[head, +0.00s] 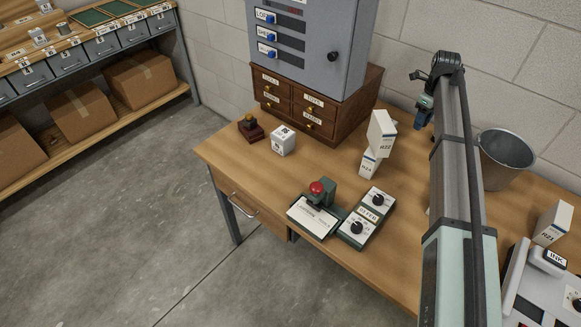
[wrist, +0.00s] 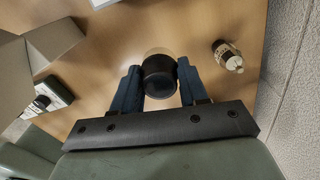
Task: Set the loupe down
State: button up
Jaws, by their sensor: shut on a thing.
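The loupe (wrist: 159,80), a short black cylinder with a paler rim at its far side, is between the two blue fingers of my gripper (wrist: 160,84) in the wrist view. The fingers are shut on it from both sides. Below it is the wooden tabletop (wrist: 120,60); I cannot tell whether the loupe touches it. In the head view my gripper (head: 423,118) is small and dark, near the back wall to the right of the stacked white boxes. The loupe cannot be made out there.
Two stacked white boxes (head: 381,135) stand left of my gripper. A metal bucket (head: 507,160) stands to the right, beyond my arm. A small bottle (wrist: 228,57) stands right of the loupe in the wrist view. A drawer cabinet (head: 305,103) is at the back.

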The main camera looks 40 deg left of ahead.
jog(key=s+d+n, duration=0.6)
jog(key=d, duration=0.5)
jog(key=s+d+n, duration=0.5)
jog(key=d+n, duration=0.2)
jog(key=d, duration=0.5)
jog(key=s+d+n, duration=0.6)
jog(key=d, duration=0.5)
jog(key=shift+m, duration=0.6)
jog(key=a, duration=0.5)
jog(key=a+r, duration=0.1)
jog(key=a, duration=0.4)
jog(key=s+a, duration=0.1)
jog(key=a, duration=0.4)
jog(key=shift+s+a+r, duration=0.1)
jog(key=shift+a+r, duration=0.15)
jog(key=shift+a, duration=0.05)
jog(key=s+a+r+m, duration=0.1)
jog(key=s+a, duration=0.2)
jog(key=a, duration=0.5)
jog(key=s+a+r+m, duration=0.1)
jog(key=s+a, duration=0.2)
jog(key=a, duration=0.4)
jog(key=n, duration=0.2)
send_over(269, 181)
notch_tip(269, 181, down, 4)
jog(key=shift+f, duration=4.6)
jog(key=shift+f, duration=0.1)
